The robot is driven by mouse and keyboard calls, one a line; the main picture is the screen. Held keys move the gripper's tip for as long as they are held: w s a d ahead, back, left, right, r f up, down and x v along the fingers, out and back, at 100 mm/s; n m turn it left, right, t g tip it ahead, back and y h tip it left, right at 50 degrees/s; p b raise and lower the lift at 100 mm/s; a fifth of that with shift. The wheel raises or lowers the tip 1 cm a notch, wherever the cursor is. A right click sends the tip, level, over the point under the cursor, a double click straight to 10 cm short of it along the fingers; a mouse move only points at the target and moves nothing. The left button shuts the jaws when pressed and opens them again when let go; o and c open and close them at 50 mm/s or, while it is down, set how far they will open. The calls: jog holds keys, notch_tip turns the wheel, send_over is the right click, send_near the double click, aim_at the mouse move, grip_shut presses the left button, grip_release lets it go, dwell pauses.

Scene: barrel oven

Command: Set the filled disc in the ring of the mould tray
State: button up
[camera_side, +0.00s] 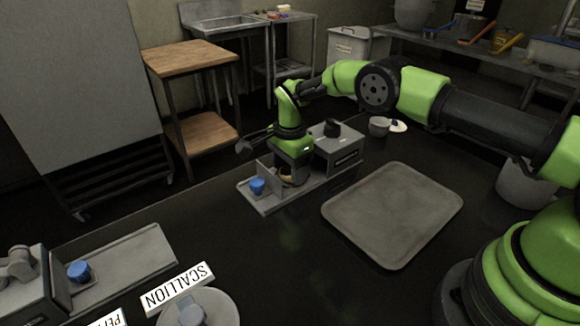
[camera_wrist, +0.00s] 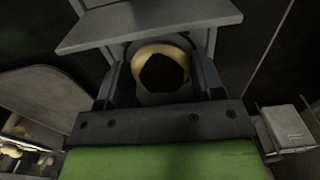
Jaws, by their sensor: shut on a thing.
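A filled disc, a tan rim around a dark centre, shows in the wrist view (camera_wrist: 162,72) between the two fingers of my gripper (camera_wrist: 158,84). My gripper is shut on it. In the side view my gripper (camera_side: 290,173) points down over the base of the grey station (camera_side: 268,204), and a tan edge of the disc (camera_side: 286,182) shows under it. A grey round surface (camera_wrist: 160,98) lies around or below the disc in the wrist view. I cannot tell whether it is the ring, nor whether the disc touches it. The fingers hide much of the spot.
The station has an upright plate, a blue piece (camera_side: 257,186) and a grey box (camera_side: 338,146) close to my gripper. A flat grey tray (camera_side: 393,215) lies to the right. Another station with a blue piece (camera_side: 79,270) and a SCALLION sign (camera_side: 178,289) stand at front left.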

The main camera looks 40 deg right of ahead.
jog(key=shift+f, duration=0.15)
jog(key=o, duration=0.9)
jog(key=s+r+n+t, duration=0.1)
jog(key=s+r+n, duration=0.1)
jog(key=r, duration=1)
jog(key=s+r+n+t, duration=0.1)
jog(key=s+r+n, duration=0.1)
jog(key=r, duration=1)
jog(key=s+r+n+t+y, duration=0.1)
jog(key=s+r+n+t, duration=0.15)
jog(key=s+r, duration=0.55)
jog(key=s+n+t, duration=0.1)
jog(key=s+n, duration=0.1)
jog(key=s, duration=0.4)
jog(key=s+f+n, duration=0.1)
jog(key=s+n, duration=0.2)
jog(key=s, duration=0.3)
jog(key=s+f+n+t+y, duration=0.1)
jog(key=s+n, duration=0.1)
jog(key=s, duration=0.4)
jog(key=shift+s+d+n+t, duration=0.1)
jog(key=shift+d+n+t, duration=0.15)
jog(key=shift+t, duration=0.1)
